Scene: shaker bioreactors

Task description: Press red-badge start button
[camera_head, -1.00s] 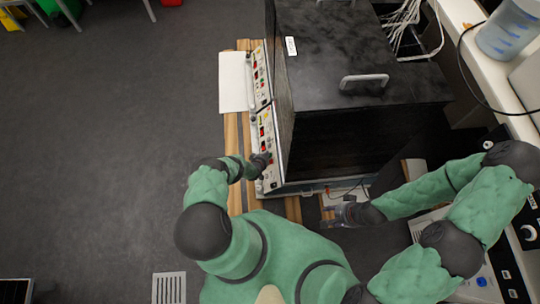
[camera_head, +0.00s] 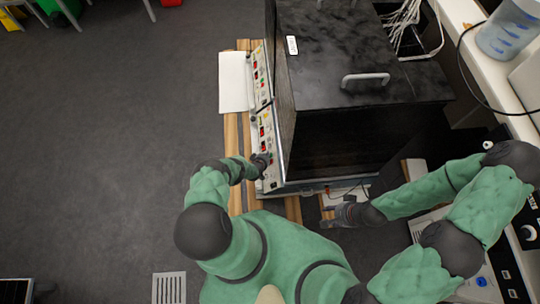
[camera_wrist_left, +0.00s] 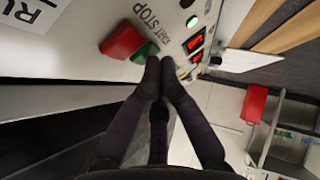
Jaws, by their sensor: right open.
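The shaker's front panel (camera_head: 268,150) faces left in the head view, and my left gripper (camera_head: 264,160) is at its lower part. My right gripper (camera_head: 343,215) is open, low beside the dark cabinet and away from the panel.
A dark cabinet (camera_head: 345,50) with a handle stands behind the panels. A second panel (camera_head: 260,78) is further up.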

